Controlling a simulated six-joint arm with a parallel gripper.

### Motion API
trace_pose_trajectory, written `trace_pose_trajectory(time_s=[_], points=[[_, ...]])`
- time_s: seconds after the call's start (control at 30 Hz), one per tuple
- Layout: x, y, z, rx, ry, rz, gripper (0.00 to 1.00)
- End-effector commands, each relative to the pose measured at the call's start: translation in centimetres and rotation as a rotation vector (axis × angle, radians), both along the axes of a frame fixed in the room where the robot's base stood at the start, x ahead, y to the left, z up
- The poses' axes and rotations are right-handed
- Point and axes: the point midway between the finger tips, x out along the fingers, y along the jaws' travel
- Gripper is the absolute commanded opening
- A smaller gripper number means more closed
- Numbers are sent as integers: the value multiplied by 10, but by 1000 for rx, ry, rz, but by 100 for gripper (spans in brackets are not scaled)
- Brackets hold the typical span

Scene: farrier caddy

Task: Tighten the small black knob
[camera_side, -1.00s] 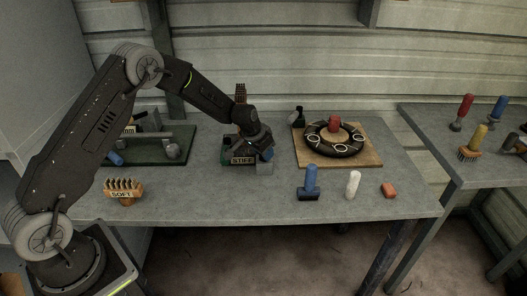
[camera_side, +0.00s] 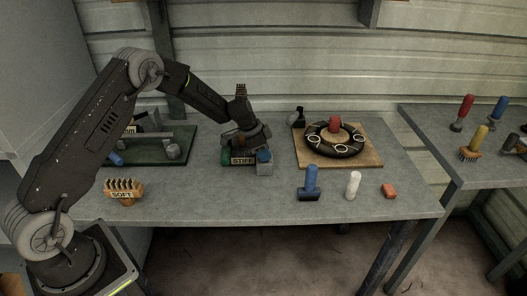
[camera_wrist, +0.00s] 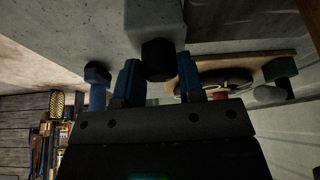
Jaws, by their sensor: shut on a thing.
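The small black knob (camera_wrist: 158,60) shows in the wrist view as a dark round cylinder at the end of a pale grey block (camera_wrist: 155,20). My gripper (camera_wrist: 158,74) has its two blue fingers on either side of the knob and is shut on it. In the side view my gripper (camera_side: 262,154) is low over the bench, just above the small grey block (camera_side: 265,169). The knob is hidden there by the gripper. How far the knob is turned cannot be told.
A "STIFF" label (camera_side: 242,161) sits close left of my gripper. A brush marked "SOFT" (camera_side: 124,193) is at the left. A black ring (camera_side: 318,147) lies on a wooden board (camera_side: 370,160) behind.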

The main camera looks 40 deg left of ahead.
Motion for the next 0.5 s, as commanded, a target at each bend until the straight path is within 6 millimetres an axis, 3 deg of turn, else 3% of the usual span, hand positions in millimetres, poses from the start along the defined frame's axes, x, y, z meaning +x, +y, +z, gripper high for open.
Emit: trace_pose_trajectory(time_s=[0.4, 0.43, 0.5], points=[[0, 1, 0, 1, 2, -8, 12], [0, 1, 0, 1, 2, -8, 37], [0, 1, 0, 1, 2, -7, 44]])
